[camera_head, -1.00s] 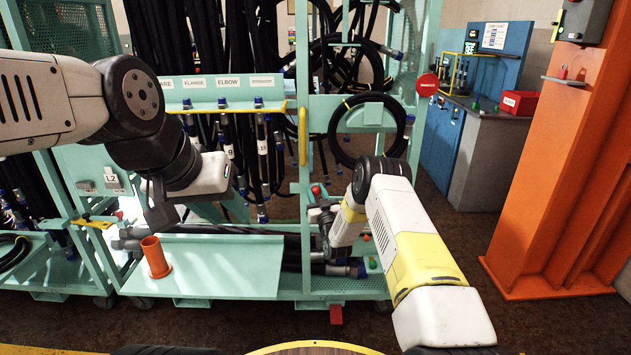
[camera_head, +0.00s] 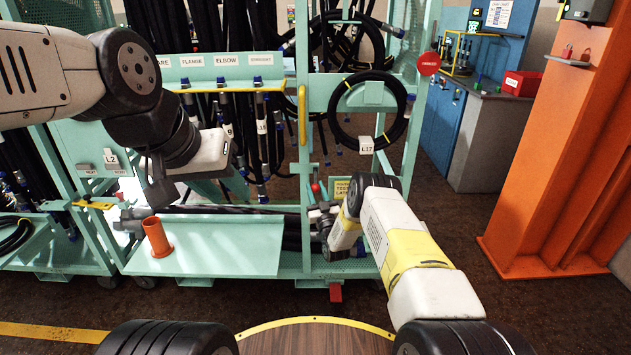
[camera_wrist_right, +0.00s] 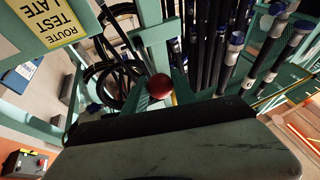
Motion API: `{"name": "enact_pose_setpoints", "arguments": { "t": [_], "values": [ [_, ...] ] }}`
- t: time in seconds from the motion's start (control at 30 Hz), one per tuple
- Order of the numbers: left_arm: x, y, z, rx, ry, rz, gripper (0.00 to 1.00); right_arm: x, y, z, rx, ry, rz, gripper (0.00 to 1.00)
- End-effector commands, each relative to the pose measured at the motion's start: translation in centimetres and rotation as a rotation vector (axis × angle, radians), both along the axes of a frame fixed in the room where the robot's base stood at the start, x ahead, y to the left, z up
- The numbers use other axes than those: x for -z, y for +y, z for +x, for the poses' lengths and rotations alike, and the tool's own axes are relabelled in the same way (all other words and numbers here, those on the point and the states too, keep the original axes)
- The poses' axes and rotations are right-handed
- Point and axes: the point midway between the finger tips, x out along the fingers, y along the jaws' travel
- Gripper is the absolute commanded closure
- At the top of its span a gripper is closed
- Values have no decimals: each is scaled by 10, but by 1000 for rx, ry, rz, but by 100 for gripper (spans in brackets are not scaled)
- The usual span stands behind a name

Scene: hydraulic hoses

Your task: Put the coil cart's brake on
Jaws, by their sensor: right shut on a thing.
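The teal coil cart (camera_head: 303,130) carries a black hose coil (camera_head: 339,113) tagged L17 on its right part. A lever with a red knob (camera_head: 316,187) stands upright at its lower middle, and the knob also shows in the right wrist view (camera_wrist_right: 159,86). My right gripper (camera_head: 318,212) is at the lever just below the knob, shut on it; its fingertips are mostly hidden. A red pedal-like block (camera_head: 335,292) sits low under the cart's front edge. My left gripper (camera_head: 158,192) hangs above the cart's left shelf, apart from it; its jaw gap is unclear.
An orange cup (camera_head: 156,237) stands on the teal shelf (camera_head: 220,250). Black hoses hang behind it. An orange column (camera_head: 553,160) and a blue workbench (camera_head: 447,125) with a red box (camera_head: 521,84) stand at the right. Open floor lies between the cart and column.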

Motion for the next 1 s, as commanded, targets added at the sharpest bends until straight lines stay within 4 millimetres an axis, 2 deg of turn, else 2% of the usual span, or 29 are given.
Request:
{"name": "enact_pose_setpoints", "arguments": {
  "t": [0.3,0.33,0.37,0.73,1.0],
  "values": [
    [0,0,0,0,0,0,64,4,1,-1,-2,9,-1,100],
    [0,0,0,0,0,0,64,4,1,-1,-2,9,-1,64],
    [0,0,0,0,0,0,64,3,1,-1,-2,8,-1,59],
    [0,0,0,0,0,0,64,3,-1,-4,-1,4,-1,59],
    [0,0,0,0,0,0,64,20,-12,-41,0,8,-1,59]
  ]
}}
